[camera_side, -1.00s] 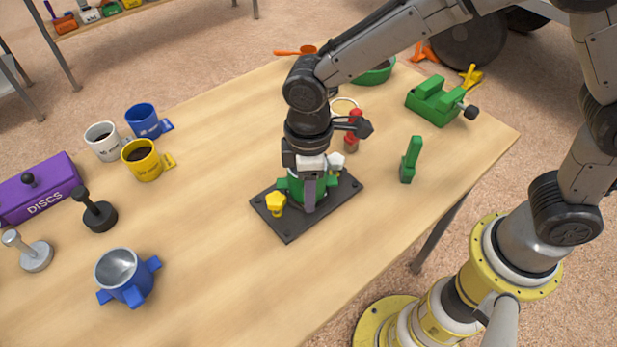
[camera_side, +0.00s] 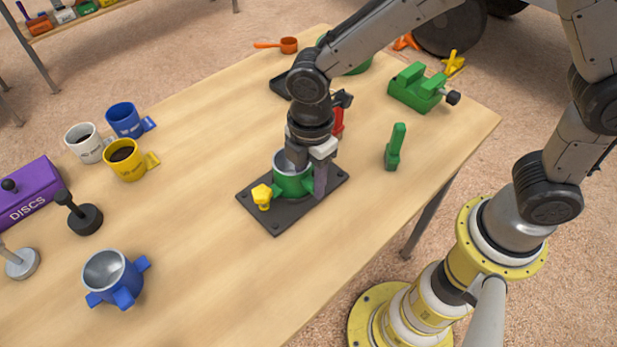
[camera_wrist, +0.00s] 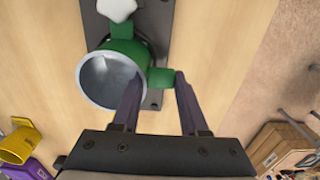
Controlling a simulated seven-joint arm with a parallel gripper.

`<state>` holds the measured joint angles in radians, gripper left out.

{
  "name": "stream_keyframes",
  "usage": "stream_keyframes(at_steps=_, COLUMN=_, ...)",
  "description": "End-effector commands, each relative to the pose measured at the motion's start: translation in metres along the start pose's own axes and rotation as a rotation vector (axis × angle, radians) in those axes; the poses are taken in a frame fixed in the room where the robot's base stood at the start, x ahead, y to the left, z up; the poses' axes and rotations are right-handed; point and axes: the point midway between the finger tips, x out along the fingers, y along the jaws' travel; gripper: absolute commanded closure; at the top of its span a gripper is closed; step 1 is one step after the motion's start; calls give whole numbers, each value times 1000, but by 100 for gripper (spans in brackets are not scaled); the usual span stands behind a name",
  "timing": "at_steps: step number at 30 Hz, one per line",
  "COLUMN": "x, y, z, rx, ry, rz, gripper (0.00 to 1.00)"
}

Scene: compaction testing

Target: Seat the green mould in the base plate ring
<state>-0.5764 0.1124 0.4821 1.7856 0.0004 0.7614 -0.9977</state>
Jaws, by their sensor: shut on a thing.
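The green mould (camera_side: 290,184), a cylinder with a grey metal lining, stands upright on the dark base plate (camera_side: 274,219). Its round opening faces the camera in the wrist view (camera_wrist: 108,80). My gripper (camera_side: 318,186) is at the mould's right side. In the wrist view my gripper (camera_wrist: 157,74) has one finger at the mould's rim and the other at the outer end of its green side lug (camera_wrist: 161,77). The mould covers the ring, so I cannot tell how fully it sits in it. A yellow knob (camera_side: 262,195) is on the plate's left; a white knob (camera_wrist: 117,9) shows in the wrist view.
A blue mould (camera_side: 113,277) stands at the front left. Mugs (camera_side: 125,160) and a purple disc box (camera_side: 32,192) are further left. A green upright tool (camera_side: 395,147) and a green block device (camera_side: 417,90) stand right. The table in front of the plate is clear.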

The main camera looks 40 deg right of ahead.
Motion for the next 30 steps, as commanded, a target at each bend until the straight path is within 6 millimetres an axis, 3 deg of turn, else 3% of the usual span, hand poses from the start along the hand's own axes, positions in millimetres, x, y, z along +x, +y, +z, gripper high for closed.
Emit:
stream_keyframes(at_steps=15, x=4, y=0, z=0, rx=2, ry=1, rz=1, gripper=100)
stream_keyframes(at_steps=16, x=4, y=1, z=0, rx=2, ry=1, rz=2, gripper=51)
stream_keyframes(at_steps=21, x=4, y=0, z=0, rx=2, ry=1, rz=1, gripper=22)
stream_keyframes(at_steps=30, x=4, y=0, z=0, rx=3, ry=-1, rz=-2, gripper=22)
